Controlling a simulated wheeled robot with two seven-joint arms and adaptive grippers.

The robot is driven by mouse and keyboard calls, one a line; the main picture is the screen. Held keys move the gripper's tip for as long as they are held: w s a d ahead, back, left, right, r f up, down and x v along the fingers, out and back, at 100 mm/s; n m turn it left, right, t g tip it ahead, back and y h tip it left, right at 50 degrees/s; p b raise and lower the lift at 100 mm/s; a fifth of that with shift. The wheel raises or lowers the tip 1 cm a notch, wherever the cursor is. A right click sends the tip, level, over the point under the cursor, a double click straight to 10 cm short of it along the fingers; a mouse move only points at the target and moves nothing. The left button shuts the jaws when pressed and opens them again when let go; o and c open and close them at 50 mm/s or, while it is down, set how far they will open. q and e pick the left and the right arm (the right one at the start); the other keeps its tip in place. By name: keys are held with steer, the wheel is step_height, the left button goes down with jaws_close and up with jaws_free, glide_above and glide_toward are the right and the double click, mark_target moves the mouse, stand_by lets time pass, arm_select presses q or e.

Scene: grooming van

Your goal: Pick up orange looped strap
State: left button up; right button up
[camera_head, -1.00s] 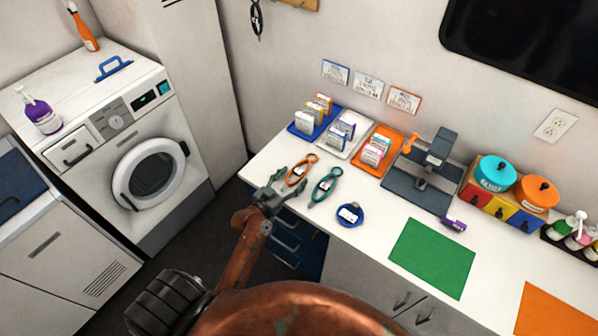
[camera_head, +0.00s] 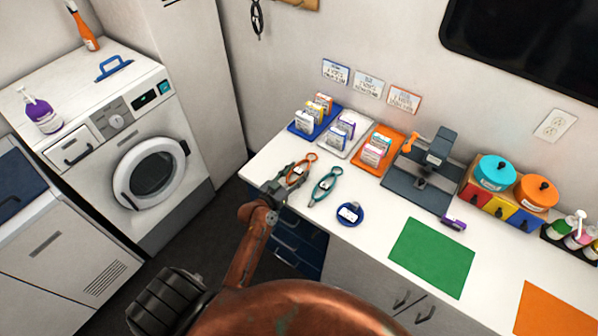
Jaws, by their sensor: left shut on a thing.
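The orange looped strap (camera_head: 311,157) lies near the left end of the white counter, with a small pale label on it. My left gripper (camera_head: 287,179) reaches in from the front edge of the counter and is shut on the strap's near left part. The fingers hide some of the strap there. The strap looks to be still at counter level. My right gripper is not in view.
A teal looped strap (camera_head: 326,186) lies close to the right of the orange one. A blue round item (camera_head: 349,214) is further right. Blue (camera_head: 293,128), white (camera_head: 354,146) and orange (camera_head: 362,166) trays with small boxes stand behind. A green mat (camera_head: 432,258) lies to the right.

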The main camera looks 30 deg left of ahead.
mark_target(297, 172)
arm_select(q)
steer(key=c, duration=0.4)
steer(key=shift+o, duration=0.2)
steer(key=shift+r, duration=0.2)
steer(key=shift+r, duration=0.2)
step_height(297, 172, up, 2)
steer(key=shift+r, duration=0.15)
steer(key=s+r, duration=0.1)
steer(key=s+a+r, duration=0.1)
steer(key=r, duration=0.1)
steer(key=s+a+r, duration=0.1)
steer(key=r, duration=0.1)
steer(key=shift+s+p, duration=0.3)
steer(key=shift+p, duration=0.1)
steer(key=s+a+r, duration=0.5)
steer(key=s, duration=0.3)
steer(key=shift+s+b, duration=0.3)
